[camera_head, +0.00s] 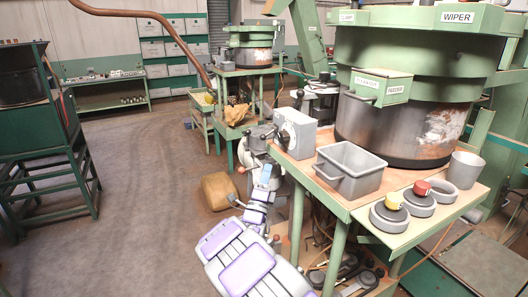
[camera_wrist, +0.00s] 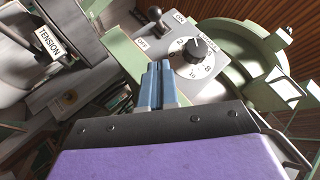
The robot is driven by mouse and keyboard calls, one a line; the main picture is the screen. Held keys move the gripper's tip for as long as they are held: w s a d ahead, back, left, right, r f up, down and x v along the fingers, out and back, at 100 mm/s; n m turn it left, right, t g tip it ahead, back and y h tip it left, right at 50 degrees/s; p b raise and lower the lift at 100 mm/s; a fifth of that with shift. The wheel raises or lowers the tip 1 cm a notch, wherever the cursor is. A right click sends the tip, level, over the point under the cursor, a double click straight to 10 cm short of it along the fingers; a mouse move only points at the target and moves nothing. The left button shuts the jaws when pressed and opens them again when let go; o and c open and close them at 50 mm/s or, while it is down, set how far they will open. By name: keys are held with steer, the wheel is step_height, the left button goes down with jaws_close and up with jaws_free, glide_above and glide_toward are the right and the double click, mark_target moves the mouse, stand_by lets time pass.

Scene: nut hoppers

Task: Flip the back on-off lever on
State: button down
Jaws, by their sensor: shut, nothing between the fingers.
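A grey control box (camera_head: 297,133) stands at the left end of the near machine's table. In the wrist view, its face (camera_wrist: 222,38) has a round numbered dial and separate ON and OFF labels. A lever with a black knob (camera_wrist: 155,14) sticks out between these labels; I cannot tell exactly which setting it is at. My gripper (camera_head: 265,172) is in front of and below the box in the head view. In the wrist view, its blue fingers (camera_wrist: 162,68) are shut and empty, just below the OFF label and left of the dial, with the knob beyond them. Contact is unclear.
A grey bin (camera_head: 350,168) stands right of the box, beside the large green hopper (camera_head: 410,80). Yellow and red buttons (camera_head: 395,200) (camera_head: 421,187) sit at the table's front right. A sack (camera_head: 218,190) lies on the floor behind my arm. Open floor (camera_head: 130,180) extends left.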

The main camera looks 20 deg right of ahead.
mark_target(269, 134)
steer(key=w+d+r+b, duration=0.1)
steer(key=w+d+r, duration=0.1)
steer(key=w+r, duration=0.3)
steer(key=shift+w, duration=0.7)
steer(key=shift+w+r, duration=0.1)
steer(key=shift+m+g, duration=0.3)
steer(key=shift+m, duration=0.1)
